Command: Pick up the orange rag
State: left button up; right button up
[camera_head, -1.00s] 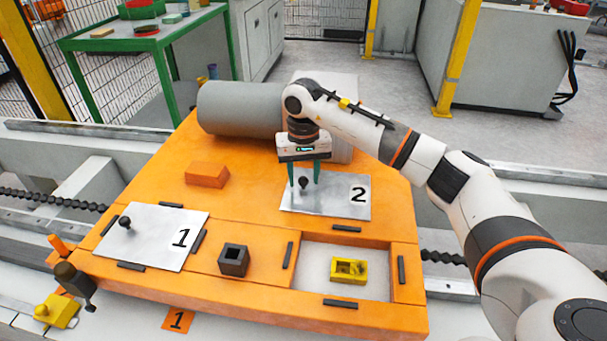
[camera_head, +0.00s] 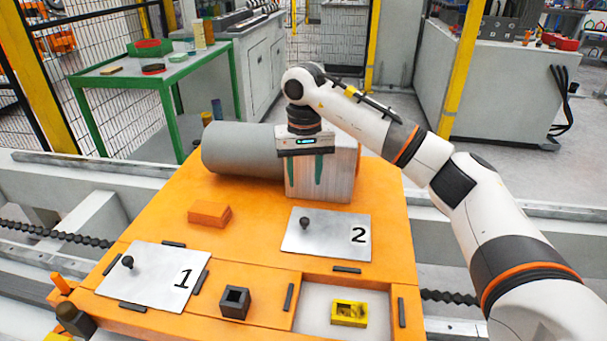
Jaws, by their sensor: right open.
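The orange rag (camera_head: 209,213) shows as a small, flat, block-like orange shape on the orange platform (camera_head: 255,225), left of the plate marked 2. My right gripper (camera_head: 306,183) points down with two teal fingers spread apart and nothing between them. It is above and behind the plate marked 2 (camera_head: 335,240), in front of a grey block, to the right of the rag and higher than it. My left gripper is not in view.
A plate marked 1 (camera_head: 150,280) with a black knob lies front left. A dark square socket (camera_head: 235,302) and a yellow block (camera_head: 349,313) in a recess are at the front. A grey cylinder (camera_head: 243,150) lies behind the rag. A green table (camera_head: 150,75) stands farther back.

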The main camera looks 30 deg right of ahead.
aim_at(210, 214)
jog(key=k, duration=1)
